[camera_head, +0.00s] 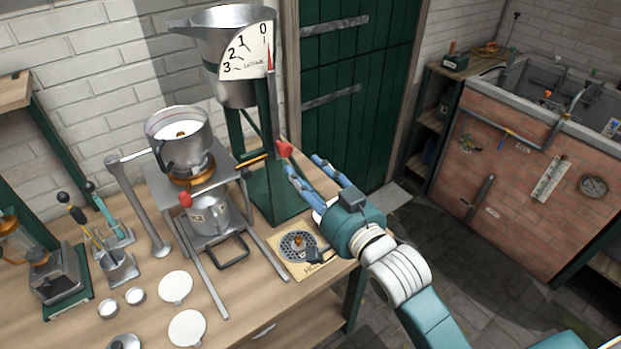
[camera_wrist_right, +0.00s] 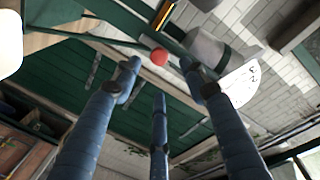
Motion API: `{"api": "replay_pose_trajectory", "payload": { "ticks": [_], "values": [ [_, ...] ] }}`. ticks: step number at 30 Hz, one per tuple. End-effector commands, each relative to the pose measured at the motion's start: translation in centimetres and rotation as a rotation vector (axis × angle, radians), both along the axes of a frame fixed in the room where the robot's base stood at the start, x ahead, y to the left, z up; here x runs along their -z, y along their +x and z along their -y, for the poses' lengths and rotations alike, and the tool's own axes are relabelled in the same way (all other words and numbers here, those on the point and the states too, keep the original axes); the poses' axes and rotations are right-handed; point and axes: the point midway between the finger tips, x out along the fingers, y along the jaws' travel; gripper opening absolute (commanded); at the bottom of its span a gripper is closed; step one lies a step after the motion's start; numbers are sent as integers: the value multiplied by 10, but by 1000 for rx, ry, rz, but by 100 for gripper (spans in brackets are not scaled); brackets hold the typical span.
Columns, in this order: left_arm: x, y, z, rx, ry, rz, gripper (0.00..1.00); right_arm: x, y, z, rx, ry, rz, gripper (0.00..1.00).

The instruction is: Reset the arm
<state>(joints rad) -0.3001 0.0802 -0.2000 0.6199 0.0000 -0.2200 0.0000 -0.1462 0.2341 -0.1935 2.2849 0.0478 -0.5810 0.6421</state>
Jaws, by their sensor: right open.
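My right gripper (camera_head: 322,178) reaches in from the lower right in the head view, above the right end of the wooden bench. Its blue fingers are spread and nothing is between them. In the right wrist view the fingers of my right gripper (camera_wrist_right: 160,95) point toward the red knob (camera_wrist_right: 159,56), with no clear contact. In the head view the red knob (camera_head: 284,148) sits on the green stand, just left of the fingertips. My left gripper does not show.
A large metal hopper (camera_head: 228,55) with a dial (camera_head: 247,53) stands on the bench (camera_head: 255,304). A metal pot (camera_head: 180,140), a grated plate (camera_head: 299,246) and white discs (camera_head: 175,287) are left of my arm. A green door (camera_head: 350,90) is behind; open floor (camera_head: 450,230) lies right.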

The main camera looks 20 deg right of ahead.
Motion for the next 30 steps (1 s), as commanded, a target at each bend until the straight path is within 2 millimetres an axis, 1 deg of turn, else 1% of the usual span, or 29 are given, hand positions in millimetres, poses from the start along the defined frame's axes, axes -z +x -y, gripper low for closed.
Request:
{"api": "replay_pose_trajectory", "payload": {
  "ticks": [1, 5, 17, 20, 23, 25, 26, 27, 29, 30],
  "values": [
    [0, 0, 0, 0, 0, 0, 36, 0, -5, 1, 0, 0, -1, 43],
    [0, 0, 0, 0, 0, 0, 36, -1, -11, 2, -1, -1, 1, 43],
    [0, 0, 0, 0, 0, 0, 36, -1, -11, 3, 0, -1, 2, 43],
    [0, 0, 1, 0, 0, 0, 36, 3, -13, 3, 2, -9, -12, 43],
    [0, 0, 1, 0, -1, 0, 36, 29, -22, 7, 12, -60, -87, 43],
    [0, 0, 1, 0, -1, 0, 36, 61, -36, 13, 21, -130, -185, 43],
    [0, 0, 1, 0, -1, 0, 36, 78, -45, 16, 22, -167, -238, 43],
    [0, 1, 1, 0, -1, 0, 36, 102, -60, 20, 21, -221, -317, 43],
    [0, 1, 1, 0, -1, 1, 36, 136, -86, 27, 8, -303, -436, 43],
    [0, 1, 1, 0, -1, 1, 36, 156, -104, 32, -5, -353, -510, 43]
  ]
}}
